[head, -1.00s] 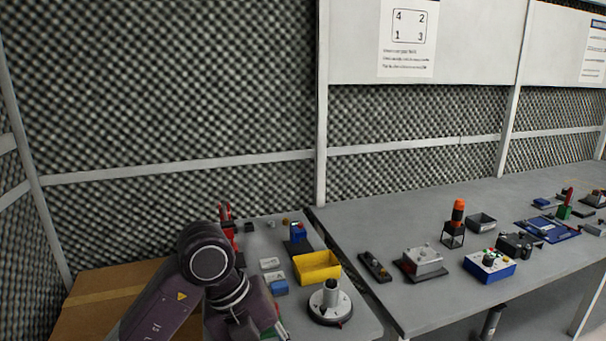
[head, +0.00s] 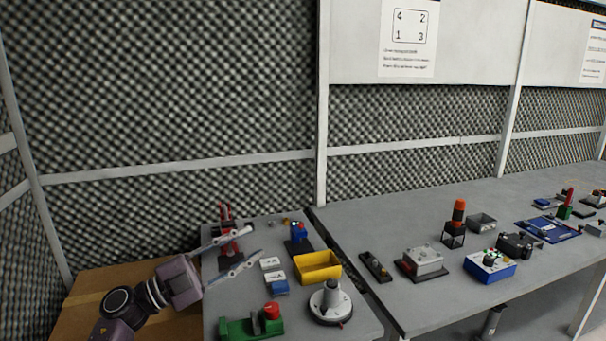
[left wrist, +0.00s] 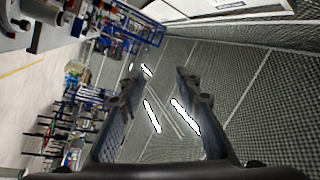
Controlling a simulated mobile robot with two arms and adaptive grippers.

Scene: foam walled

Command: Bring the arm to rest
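My left gripper (head: 250,247) is at the lower left in the head view, its arm coming in from the left. Its two fingers are spread apart, with nothing held between them. The fingers reach over the left part of the grey table (head: 364,314), near a red device (head: 226,222). In the left wrist view the two fingers (left wrist: 155,85) are also apart, with only walls and distant shelving beyond. My right gripper does not show.
A green block with a red knob (head: 250,326), a yellow bin (head: 317,267) and a grey round-based device (head: 331,303) stand on the table. A cardboard box (head: 85,290) lies left of it. A second table (head: 420,310) to the right holds several devices.

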